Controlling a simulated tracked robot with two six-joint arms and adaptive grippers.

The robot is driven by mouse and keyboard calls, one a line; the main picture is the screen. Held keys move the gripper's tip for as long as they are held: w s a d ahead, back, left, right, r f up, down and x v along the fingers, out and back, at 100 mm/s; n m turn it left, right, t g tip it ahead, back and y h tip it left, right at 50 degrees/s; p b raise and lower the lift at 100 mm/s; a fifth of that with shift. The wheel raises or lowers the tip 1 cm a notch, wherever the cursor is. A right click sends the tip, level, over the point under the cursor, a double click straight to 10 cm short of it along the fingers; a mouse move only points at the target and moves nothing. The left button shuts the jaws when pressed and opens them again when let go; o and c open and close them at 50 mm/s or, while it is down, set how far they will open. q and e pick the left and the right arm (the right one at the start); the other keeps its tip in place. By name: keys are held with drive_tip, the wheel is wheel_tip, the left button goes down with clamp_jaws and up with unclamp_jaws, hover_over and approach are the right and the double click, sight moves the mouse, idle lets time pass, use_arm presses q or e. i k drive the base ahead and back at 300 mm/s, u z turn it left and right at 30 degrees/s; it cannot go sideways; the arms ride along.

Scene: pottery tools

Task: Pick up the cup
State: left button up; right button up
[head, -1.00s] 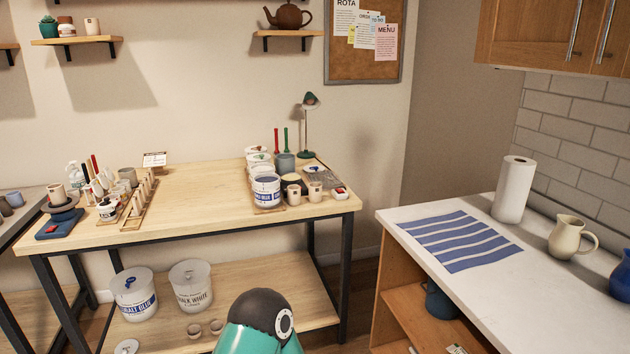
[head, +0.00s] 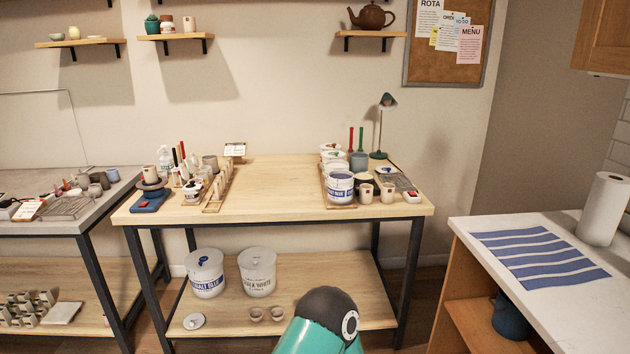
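Several cups are in the head view, and I cannot tell which one is meant. A pale cup (head: 150,174) stands on a dark round disc above a blue base (head: 150,201) at the left end of the wooden table. Two small beige cups, a left one (head: 366,194) and a right one (head: 388,194), stand side by side near the table's right end. Two small bowl-like cups (head: 266,314) sit on the lower shelf. Neither gripper is in view. A teal and dark part of mine shows at the bottom.
The middle of the wooden table (head: 272,192) is clear. Glaze tubs (head: 340,188) and a lamp (head: 383,125) stand at its right; tools fill its left. Buckets (head: 258,273) stand below. A white counter (head: 480,222) is at the right, a grey table (head: 40,228) at the left.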

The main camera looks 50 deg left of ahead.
sight(387, 190)
drive_tip(key=u, duration=0.2)
drive_tip(key=k, duration=0.8)
drive_tip(key=u, duration=1.1)
drive_tip(key=i, duration=1)
drive_tip(key=z, duration=0.1)
drive_tip(key=k, duration=0.55)
drive_tip(key=z, duration=0.4)
drive_tip(key=i, duration=0.75)
drive_tip(key=z, duration=0.4)
